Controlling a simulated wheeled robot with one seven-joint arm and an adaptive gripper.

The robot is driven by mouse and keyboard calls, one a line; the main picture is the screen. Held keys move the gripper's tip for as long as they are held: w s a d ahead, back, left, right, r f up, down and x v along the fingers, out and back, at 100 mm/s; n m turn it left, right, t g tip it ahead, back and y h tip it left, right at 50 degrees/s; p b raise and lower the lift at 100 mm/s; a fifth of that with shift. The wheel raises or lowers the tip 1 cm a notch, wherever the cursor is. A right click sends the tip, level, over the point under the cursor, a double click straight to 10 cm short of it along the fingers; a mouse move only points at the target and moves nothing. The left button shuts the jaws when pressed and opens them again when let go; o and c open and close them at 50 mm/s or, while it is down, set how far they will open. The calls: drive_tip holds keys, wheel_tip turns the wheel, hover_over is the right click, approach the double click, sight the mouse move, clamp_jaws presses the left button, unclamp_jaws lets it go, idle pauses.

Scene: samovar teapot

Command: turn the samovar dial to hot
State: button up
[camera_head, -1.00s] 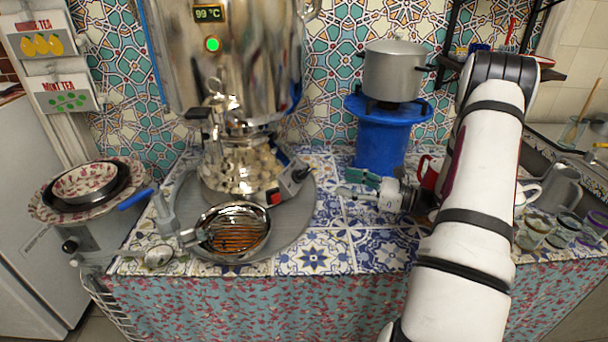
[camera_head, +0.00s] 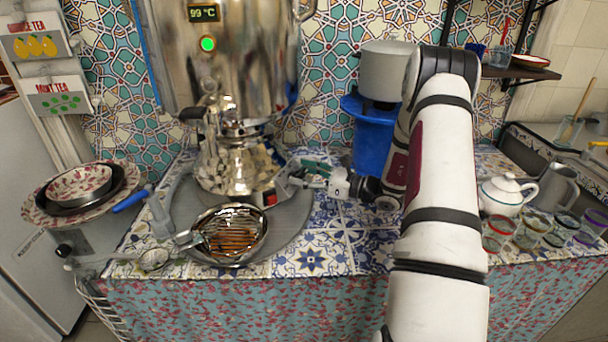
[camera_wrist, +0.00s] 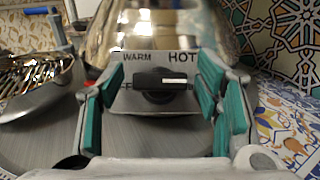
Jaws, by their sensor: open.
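The samovar (camera_head: 238,60) stands on a round grey tray (camera_head: 284,238) and its display reads 99 °C with a green light. In the wrist view its black dial (camera_wrist: 160,84) sits on a grey panel (camera_wrist: 124,102) marked WARM at upper left and HOT at upper right. The dial's white mark lies level and points right, below the word HOT; the lower lettering is partly hidden by the dial and fingers. My gripper (camera_head: 290,174) is open at the samovar's lower right. In the wrist view its green-padded fingers (camera_wrist: 164,100) stand on both sides of the dial, apart from it.
A strainer over a bowl (camera_head: 232,236) stands at the tray's front. Stacked dishes (camera_head: 80,186) are at left. A pot (camera_head: 384,72) sits on a blue stand (camera_head: 372,140) behind my arm. A white teapot (camera_head: 502,194) and several glasses (camera_head: 532,230) are at right.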

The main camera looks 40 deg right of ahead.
drive_tip(key=c, duration=1.2)
drive_tip(key=shift+o, duration=0.2)
drive_tip(key=shift+n, duration=0.3)
drive_tip(key=n+g+y+b, duration=0.1)
drive_tip(key=n, duration=0.2)
drive_tip(key=n+g+y+b, duration=0.2)
drive_tip(key=n, duration=0.2)
drive_tip(key=shift+w+d+g+y, duration=0.1)
drive_tip(key=shift+g+y, duration=0.2)
drive_tip(key=n+g+b, duration=0.1)
drive_tip(key=n+g, duration=0.1)
drive_tip(key=n, duration=0.1)
drive_tip(key=n+g+y, duration=0.1)
drive_tip(key=n+g, duration=0.2)
drive_tip(key=n, duration=0.1)
drive_tip(key=shift+n+b, duration=0.3)
drive_tip(key=shift+b, duration=0.1)
